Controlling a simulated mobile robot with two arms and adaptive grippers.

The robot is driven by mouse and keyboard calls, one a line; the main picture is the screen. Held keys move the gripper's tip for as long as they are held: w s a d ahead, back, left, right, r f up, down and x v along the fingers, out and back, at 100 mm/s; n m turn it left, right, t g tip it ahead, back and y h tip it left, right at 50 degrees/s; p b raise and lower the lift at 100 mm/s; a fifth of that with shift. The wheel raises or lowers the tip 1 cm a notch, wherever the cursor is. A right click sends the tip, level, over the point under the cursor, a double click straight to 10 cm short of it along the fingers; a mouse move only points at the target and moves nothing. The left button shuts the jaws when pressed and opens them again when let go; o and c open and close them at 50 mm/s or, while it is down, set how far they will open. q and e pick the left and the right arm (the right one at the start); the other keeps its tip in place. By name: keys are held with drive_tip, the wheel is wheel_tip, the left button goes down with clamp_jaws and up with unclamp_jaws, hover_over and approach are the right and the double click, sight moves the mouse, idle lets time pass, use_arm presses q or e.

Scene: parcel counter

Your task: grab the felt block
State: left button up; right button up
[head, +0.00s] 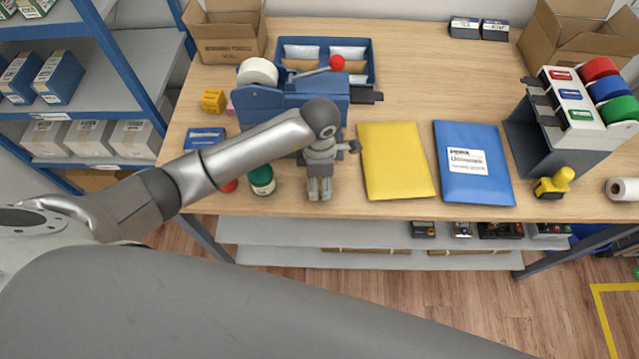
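I cannot make out the felt block for certain. A small pink piece (230,108), mostly hidden behind the blue dispenser, and a small yellow block-like item (213,101) lie at the left of the counter. My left gripper (320,197) hangs over the front part of the counter, left of the yellow envelope. Its two fingers point toward the front edge, close together, with nothing seen between them. My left arm hides part of the counter's left side. My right gripper is not in view.
The blue tape dispenser (285,100) stands behind my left arm, with a green-topped bottle (262,181) in front. Yellow (397,165) and blue (472,165) envelopes lie flat on the counter (430,60). A tape rack (545,140) stands right. The counter's back middle is clear.

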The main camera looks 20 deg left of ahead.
use_arm(q)
drive_tip(key=c, duration=0.8)
drive_tip(key=shift+o, duration=0.2)
drive_tip(key=shift+r, duration=0.1)
